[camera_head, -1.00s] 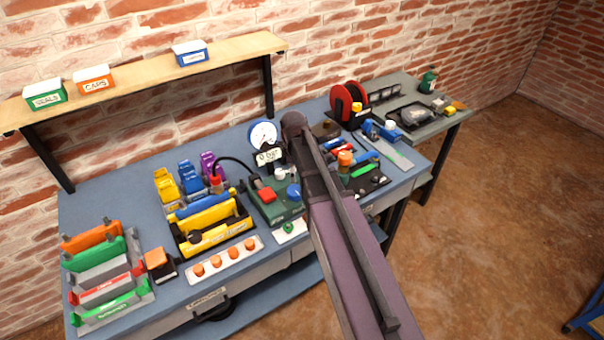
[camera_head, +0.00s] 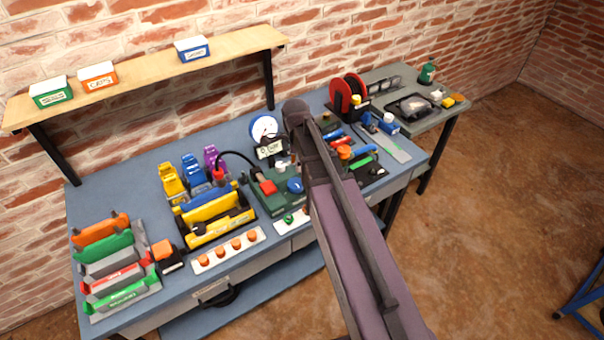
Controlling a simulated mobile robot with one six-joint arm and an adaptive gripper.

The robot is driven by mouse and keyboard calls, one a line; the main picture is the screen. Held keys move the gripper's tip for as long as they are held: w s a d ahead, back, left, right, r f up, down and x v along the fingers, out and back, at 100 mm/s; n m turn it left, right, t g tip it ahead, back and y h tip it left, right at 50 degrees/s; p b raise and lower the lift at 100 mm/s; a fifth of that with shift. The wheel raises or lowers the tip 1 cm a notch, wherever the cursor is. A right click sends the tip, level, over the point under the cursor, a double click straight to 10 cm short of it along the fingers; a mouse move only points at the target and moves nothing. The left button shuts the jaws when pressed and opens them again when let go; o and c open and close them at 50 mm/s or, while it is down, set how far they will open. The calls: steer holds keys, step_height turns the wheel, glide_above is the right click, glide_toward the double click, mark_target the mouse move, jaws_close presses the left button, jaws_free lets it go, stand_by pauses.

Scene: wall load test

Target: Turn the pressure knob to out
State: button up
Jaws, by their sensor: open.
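A green box (camera_head: 270,205) on the bench carries a red block or button (camera_head: 268,187) and a round blue knob (camera_head: 295,186). The blue knob appears to be the pressure knob; its marking is too small to read. A round white gauge (camera_head: 263,127) with a blue rim stands behind the box, above a small display (camera_head: 269,148). My arm (camera_head: 345,230) reaches up from the bottom edge and passes just right of the knob, covering part of the bench. My gripper cannot be made out; the arm's far end hides whatever lies beyond it.
Left of the box stand a yellow case (camera_head: 218,227), a strip with orange knobs (camera_head: 230,249) and a rack of coloured bars (camera_head: 110,262). A black hose arches behind the box. A red reel (camera_head: 347,92) stands at the back right. A shelf (camera_head: 140,75) hangs above the bench.

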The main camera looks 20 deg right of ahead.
steer(key=s+n, duration=0.6)
steer(key=n, duration=0.3)
steer(key=shift+s+r, duration=0.2)
steer(key=shift+s, duration=0.1)
stand_by(0.4)
steer(key=shift+s, duration=0.1)
stand_by(0.4)
steer(key=s+n, duration=0.7)
steer(key=n, duration=0.2)
steer(key=shift+n, duration=0.4)
steer(key=shift+w, duration=0.1)
stand_by(1.8)
